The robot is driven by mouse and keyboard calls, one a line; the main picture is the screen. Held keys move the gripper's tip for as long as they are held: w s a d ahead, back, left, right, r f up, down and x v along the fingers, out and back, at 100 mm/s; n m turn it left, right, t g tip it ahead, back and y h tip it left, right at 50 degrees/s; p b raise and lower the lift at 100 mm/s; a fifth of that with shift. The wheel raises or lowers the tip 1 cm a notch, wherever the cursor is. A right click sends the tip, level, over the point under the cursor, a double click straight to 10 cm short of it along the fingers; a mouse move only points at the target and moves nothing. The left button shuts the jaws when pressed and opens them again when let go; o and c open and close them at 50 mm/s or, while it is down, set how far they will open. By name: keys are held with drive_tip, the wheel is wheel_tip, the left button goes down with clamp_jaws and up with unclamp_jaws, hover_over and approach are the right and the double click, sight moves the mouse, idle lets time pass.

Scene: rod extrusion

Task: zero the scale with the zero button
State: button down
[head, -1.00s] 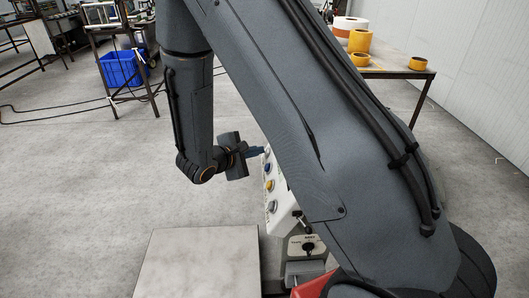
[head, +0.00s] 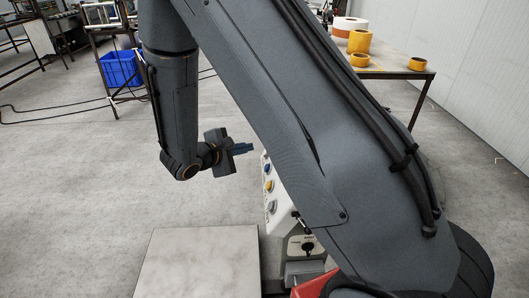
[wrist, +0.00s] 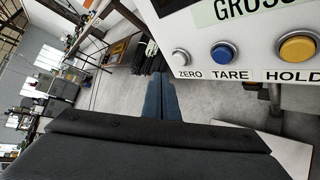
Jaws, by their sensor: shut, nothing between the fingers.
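The scale's control panel (wrist: 250,72) fills the upper right of the wrist view. Its zero button (wrist: 181,57) is pale, round and above the label ZERO. Beside it are the blue TARE button (wrist: 223,52) and the yellow HOLD button (wrist: 297,47). In the head view the panel (head: 281,205) is partly hidden by my arm, and I cannot make out the zero button there. My gripper (head: 251,147) is shut and empty, a little left of the panel's top and apart from it. Its blue fingers (wrist: 160,95) show left of the zero button in the wrist view.
The scale's grey platform (head: 200,262) lies low in front. A key-switch box (head: 307,246) sits below the panel. A table (head: 385,73) with tape rolls stands at the back right, and a blue bin (head: 120,69) at the back left. The floor left of my gripper is clear.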

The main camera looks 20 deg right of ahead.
drive_tip(key=shift+w+a+r, duration=0.2)
drive_tip(key=shift+a+r, duration=0.15)
drive_tip(key=shift+a, duration=0.3)
drive_tip(key=shift+w+a+r, duration=0.2)
drive_tip(key=shift+a+r, duration=0.1)
drive_tip(key=shift+a, duration=0.35)
